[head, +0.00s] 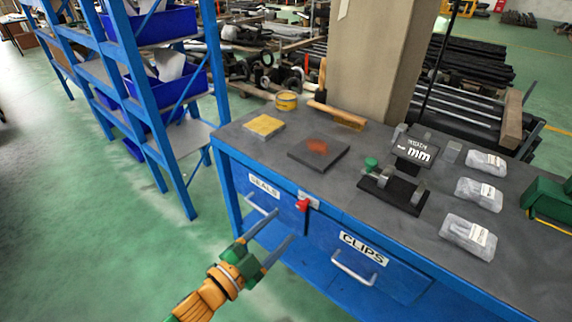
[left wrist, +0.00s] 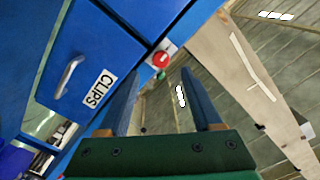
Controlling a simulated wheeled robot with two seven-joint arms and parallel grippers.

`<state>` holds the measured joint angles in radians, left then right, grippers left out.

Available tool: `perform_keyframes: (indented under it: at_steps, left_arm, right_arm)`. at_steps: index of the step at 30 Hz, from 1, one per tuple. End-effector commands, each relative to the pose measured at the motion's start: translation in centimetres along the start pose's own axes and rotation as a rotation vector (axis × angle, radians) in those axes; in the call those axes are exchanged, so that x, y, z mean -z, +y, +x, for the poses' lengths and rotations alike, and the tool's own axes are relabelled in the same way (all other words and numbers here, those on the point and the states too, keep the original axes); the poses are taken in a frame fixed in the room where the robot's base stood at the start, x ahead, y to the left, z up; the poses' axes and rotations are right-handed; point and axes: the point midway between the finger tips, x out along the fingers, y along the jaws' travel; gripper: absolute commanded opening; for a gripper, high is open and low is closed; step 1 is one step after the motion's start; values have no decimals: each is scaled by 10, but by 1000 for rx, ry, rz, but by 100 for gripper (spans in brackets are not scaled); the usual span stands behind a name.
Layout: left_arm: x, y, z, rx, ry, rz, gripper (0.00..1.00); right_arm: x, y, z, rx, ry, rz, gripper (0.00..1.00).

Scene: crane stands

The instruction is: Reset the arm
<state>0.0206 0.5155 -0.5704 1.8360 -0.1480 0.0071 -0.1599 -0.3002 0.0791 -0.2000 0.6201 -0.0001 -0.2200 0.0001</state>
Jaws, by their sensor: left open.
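My left gripper (head: 284,225) is in front of the blue workbench (head: 225,160), near the drawer labelled SEALS (head: 262,200). Its two long fingers stand apart with nothing between them. They also show in the left wrist view (left wrist: 158,74), spread and empty, below a red knob (left wrist: 161,58). The drawer labelled CLIPS (head: 355,262) is to the right of the gripper and looks shut. My right gripper is not in view.
The grey top holds a dark mat (head: 330,158), a yellow pad (head: 264,125), a brush (head: 337,116), a gauge (head: 414,150) and bagged parts (head: 468,234). A blue shelf rack (head: 165,130) stands left. Green floor (head: 80,220) is clear.

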Motion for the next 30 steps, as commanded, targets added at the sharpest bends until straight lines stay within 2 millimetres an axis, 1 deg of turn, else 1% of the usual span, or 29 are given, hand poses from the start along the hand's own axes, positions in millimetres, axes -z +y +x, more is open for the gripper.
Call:
perform_keyframes:
  at_steps: [2,4,5,6,8,9,11,12,14,15,17,18,21,24,30]
  left_arm:
    - [-17,4,-2,-3,-54,-28,66]
    - [-58,16,-10,-12,-182,-96,66]
    - [-82,26,-17,-18,-259,-137,66]
    - [-117,43,-33,-28,-376,-202,66]
    - [-164,74,-65,-45,-556,-306,66]
    - [-189,98,-91,-58,-671,-374,66]
    - [-218,136,-135,-80,-840,-474,66]
    - [-231,163,-167,-97,-950,-539,66]
    - [-240,202,-215,-122,-1102,-633,66]
    - [-241,226,-245,-141,-1194,-687,66]
    - [-236,257,-285,-165,-1313,-759,66]
    - [-230,274,-307,-180,-1378,-798,66]
    - [-217,303,-346,-208,-1490,-863,66]
    - [-210,314,-361,-220,-1537,-890,66]
    - [-210,316,-363,-221,-1542,-892,66]
  right_arm:
    - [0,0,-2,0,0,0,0]
    - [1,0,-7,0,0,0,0]
    - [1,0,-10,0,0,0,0]
    - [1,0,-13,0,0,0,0]
    - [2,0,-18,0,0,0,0]
    - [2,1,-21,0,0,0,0]
    - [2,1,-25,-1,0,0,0]
    - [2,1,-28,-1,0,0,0]
    - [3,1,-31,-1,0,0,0]
    - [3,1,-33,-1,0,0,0]
    - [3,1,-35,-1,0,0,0]
    - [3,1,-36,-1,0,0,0]
    - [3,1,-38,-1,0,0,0]
    - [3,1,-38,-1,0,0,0]
    - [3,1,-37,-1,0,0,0]
